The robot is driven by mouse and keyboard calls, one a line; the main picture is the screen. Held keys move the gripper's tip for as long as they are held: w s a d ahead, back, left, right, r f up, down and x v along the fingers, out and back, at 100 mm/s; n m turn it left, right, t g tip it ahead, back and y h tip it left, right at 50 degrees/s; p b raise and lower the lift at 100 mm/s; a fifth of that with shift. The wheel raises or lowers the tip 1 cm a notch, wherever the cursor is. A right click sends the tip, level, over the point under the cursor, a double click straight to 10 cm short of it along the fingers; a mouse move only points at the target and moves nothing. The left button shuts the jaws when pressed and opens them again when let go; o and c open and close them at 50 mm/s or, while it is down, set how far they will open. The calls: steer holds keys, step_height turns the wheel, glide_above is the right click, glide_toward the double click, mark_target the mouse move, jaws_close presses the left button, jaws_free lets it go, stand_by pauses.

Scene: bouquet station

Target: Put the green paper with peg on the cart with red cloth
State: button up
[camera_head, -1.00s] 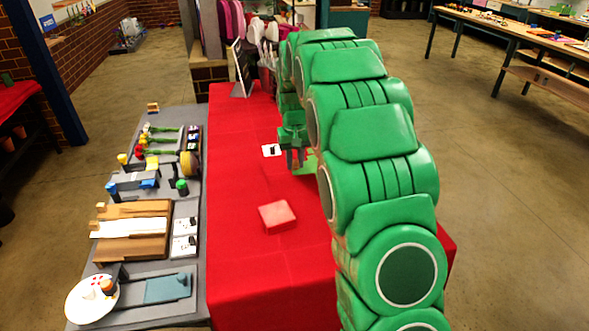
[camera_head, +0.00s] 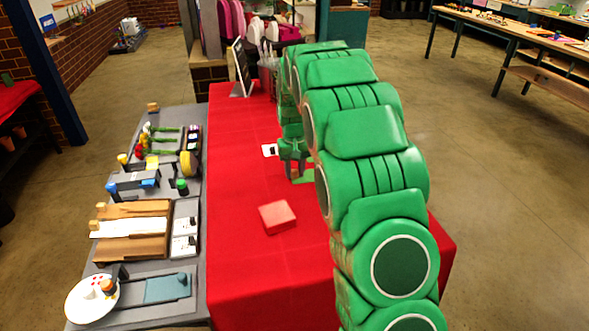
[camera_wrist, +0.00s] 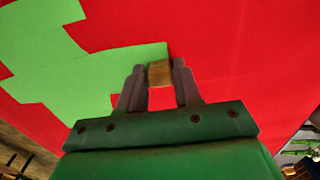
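The green paper (camera_wrist: 95,75) has a jagged outline and lies flat over the red cloth in the wrist view. A small wooden peg (camera_wrist: 160,72) sits at its edge. My gripper (camera_wrist: 160,78) has one finger on each side of the peg and appears shut on it. In the head view my gripper (camera_head: 293,172) is low over the cart with red cloth (camera_head: 245,200); only a sliver of the green paper (camera_head: 304,179) shows, the rest hidden behind my arm. I cannot tell whether the paper touches the cloth.
A pink-red block (camera_head: 277,217) and a small white card (camera_head: 269,150) lie on the red cloth. A tablet-like stand (camera_head: 241,70) is at its far end. A grey bench (camera_head: 195,210) with boards, pegs and tools adjoins the left side. The front left of the cloth is clear.

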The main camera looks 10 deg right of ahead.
steer(key=shift+o, duration=1.2)
steer(key=shift+r, duration=0.1)
step_height(320, 180, up, 12)
steer(key=s+a+r, duration=0.1)
steer(key=s+r, duration=0.2)
steer(key=s, duration=1)
steer(key=s+r, duration=0.2)
steer(key=s, duration=1)
steer(key=s+f+g, duration=0.1)
steer(key=s+f, duration=0.1)
steer(key=s, duration=1)
steer(key=s+a+f, duration=0.1)
steer(key=s+f, duration=0.1)
steer(key=s, duration=1)
steer(key=shift+s+f+g, duration=0.2)
steer(key=shift+s+g, duration=0.05)
steer(key=shift+g, duration=0.15)
steer(key=shift+o, duration=0.3)
steer(key=shift+a, duration=0.15)
